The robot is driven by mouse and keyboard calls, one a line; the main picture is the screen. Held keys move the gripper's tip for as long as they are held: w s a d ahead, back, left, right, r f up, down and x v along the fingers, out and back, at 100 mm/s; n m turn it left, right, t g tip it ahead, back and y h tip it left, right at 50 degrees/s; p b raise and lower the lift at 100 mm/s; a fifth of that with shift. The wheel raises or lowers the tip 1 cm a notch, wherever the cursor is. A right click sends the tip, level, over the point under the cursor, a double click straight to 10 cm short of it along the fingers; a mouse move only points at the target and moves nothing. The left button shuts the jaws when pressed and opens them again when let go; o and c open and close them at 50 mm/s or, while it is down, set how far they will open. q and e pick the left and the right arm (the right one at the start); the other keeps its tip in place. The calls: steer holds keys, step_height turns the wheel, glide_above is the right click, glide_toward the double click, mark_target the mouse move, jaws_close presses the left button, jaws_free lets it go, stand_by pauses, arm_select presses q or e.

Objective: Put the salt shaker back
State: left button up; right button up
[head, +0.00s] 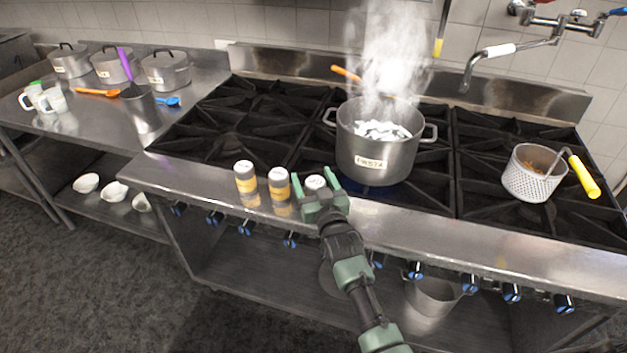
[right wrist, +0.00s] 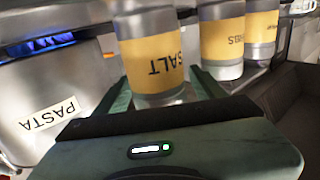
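The salt shaker (head: 315,182) has a pale cap and a yellow label, and it stands upright on the steel front ledge of the stove. In the right wrist view its label reads SALT, upside down, and the shaker (right wrist: 152,65) shows between my fingers. My right gripper (head: 313,185) is at the shaker, with one finger on either side. Small gaps seem to show beside the shaker, so the gripper looks open around it. The gripper hides the shaker's lower part in the head view. My left gripper is not in view.
Two similar shakers (head: 245,177) (head: 279,185) stand just left of it. A steaming PASTA pot (head: 373,160) is on a lit burner close behind. A strainer basket (head: 526,180) sits at the right. The left counter (head: 205,75) holds pots, mugs and utensils. The ledge further right is clear.

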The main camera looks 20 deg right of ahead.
steer(key=shift+r, duration=0.25)
steer(key=s+b, duration=0.1)
steer(key=s, duration=1.1)
steer(key=shift+b, duration=0.3)
steer(key=shift+f, duration=0.1)
